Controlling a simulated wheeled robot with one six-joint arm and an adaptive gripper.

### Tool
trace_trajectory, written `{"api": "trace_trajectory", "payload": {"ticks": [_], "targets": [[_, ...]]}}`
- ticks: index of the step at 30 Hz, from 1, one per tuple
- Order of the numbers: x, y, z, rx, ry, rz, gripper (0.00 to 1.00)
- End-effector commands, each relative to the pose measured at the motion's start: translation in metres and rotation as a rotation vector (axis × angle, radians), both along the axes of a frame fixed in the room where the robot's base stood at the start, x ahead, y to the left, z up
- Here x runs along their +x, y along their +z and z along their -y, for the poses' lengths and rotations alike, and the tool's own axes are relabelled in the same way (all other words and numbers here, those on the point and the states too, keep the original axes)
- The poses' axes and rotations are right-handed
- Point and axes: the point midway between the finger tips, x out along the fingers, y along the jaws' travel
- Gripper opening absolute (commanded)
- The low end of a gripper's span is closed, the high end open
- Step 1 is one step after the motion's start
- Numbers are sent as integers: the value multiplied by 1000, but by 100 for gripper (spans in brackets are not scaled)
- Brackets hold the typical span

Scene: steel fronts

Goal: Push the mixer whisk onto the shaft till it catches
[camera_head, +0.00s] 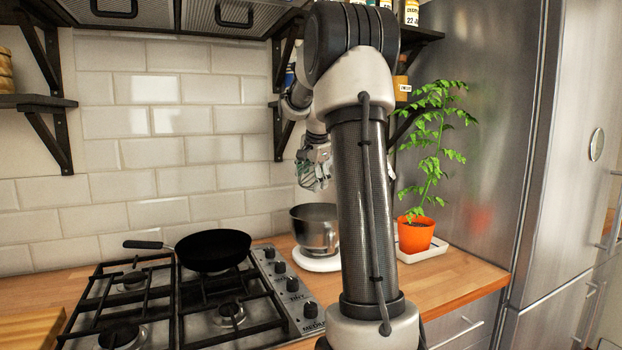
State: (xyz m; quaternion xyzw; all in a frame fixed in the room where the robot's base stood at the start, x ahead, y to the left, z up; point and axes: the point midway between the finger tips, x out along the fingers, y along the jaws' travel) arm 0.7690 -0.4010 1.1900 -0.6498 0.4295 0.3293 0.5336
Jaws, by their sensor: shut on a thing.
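My gripper (316,178) is small in the view, left of my arm's dark upright link and above a steel mixing bowl (314,228). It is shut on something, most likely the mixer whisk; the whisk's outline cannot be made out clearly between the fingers. The bowl stands upright on the white mixer base (316,263) on the counter. My arm covers the right side of the bowl and base. The shaft cannot be made out, so I cannot tell whether the whisk touches it.
A gas hob (190,305) with a black frying pan (213,250) lies left of the mixer. An orange potted plant (415,234) stands on the right, before a steel fridge (480,150). Shelves with jars hang above. Some wooden counter (455,280) is free at the right.

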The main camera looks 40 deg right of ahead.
Motion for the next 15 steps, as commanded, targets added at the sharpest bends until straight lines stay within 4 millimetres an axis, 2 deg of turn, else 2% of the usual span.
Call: {"api": "trace_trajectory", "payload": {"ticks": [14, 15], "targets": [[0, 2, 2, -2, 0, 2, 42], [0, 2, 2, -2, 0, 2, 76]]}}
